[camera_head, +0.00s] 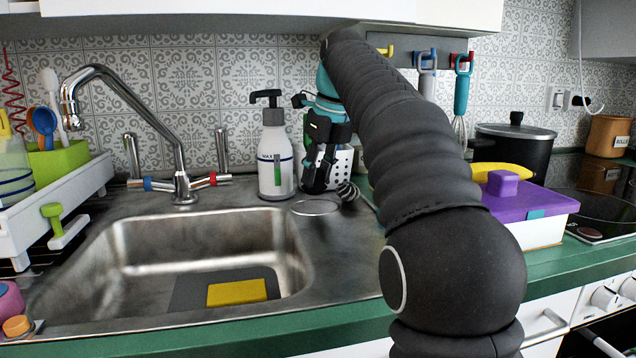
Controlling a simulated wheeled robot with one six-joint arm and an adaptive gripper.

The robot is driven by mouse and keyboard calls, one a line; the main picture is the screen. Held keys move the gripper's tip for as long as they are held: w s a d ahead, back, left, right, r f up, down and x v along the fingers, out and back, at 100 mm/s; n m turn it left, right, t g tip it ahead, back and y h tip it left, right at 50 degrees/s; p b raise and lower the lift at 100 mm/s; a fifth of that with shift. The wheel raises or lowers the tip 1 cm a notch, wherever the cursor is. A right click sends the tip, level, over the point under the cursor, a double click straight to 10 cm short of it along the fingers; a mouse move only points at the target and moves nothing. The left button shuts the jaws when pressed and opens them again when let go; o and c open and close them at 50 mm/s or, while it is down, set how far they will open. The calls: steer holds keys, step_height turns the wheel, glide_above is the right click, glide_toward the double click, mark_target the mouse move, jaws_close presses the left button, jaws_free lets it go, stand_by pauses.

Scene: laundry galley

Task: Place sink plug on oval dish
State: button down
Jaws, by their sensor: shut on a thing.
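My gripper (318,182) points down over the counter behind the sink, just right of the white soap dispenser. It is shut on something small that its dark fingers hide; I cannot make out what. I cannot pick out the sink plug for certain anywhere. A flat oval outline with a light rim (315,207), which looks like the oval dish, lies on the steel behind the sink's right corner. My gripper is above and behind it in the picture, apart from it. No thing shows on the oval.
The soap dispenser (275,155) stands close left of my gripper. A white perforated holder (344,166) is right behind it. A small striped thing (348,191) lies right of the oval. The sink basin (150,255) holds a yellow sponge (237,291). A purple-lidded box (530,208) stands right.

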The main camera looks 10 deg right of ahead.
steer(key=shift+f, duration=1.25)
steer(key=shift+f, duration=0.15)
steer(key=c, duration=0.8)
jaws_free()
steer(key=shift+v, duration=2.55)
steer(key=s+d, duration=0.2)
steer(key=s, duration=0.1)
steer(key=s+d+b, duration=0.1)
steer(key=s+d, duration=0.1)
steer(key=s, duration=0.2)
steer(key=s+d, duration=0.2)
steer(key=s, duration=0.1)
steer(key=shift+s+b, duration=0.2)
steer(key=shift+b, duration=0.15)
